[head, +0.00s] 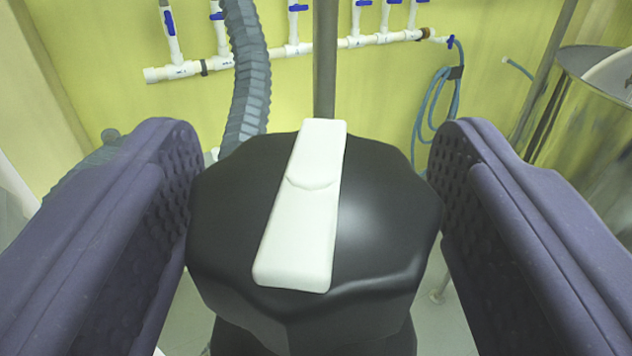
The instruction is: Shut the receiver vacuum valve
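A large black faceted knob (390,220) with a raised white bar (305,205) across its top fills the middle of the head view. It looks like the valve handle, but no label on it can be read. The white bar runs nearly away from me, with its far end leaning a little right. My gripper (315,165) has its two purple ribbed fingers wide apart, one on each side of the knob. Both fingers are very close to the knob's sides; I cannot tell whether they touch it. The valve body under the knob is mostly hidden.
A white pipe manifold (275,52) with several blue-handled valves runs along the yellow wall. A grey corrugated hose (246,80) and a metal post (325,60) rise behind the knob. A coiled blue hose (436,100) hangs at right, beside a steel vessel (590,130).

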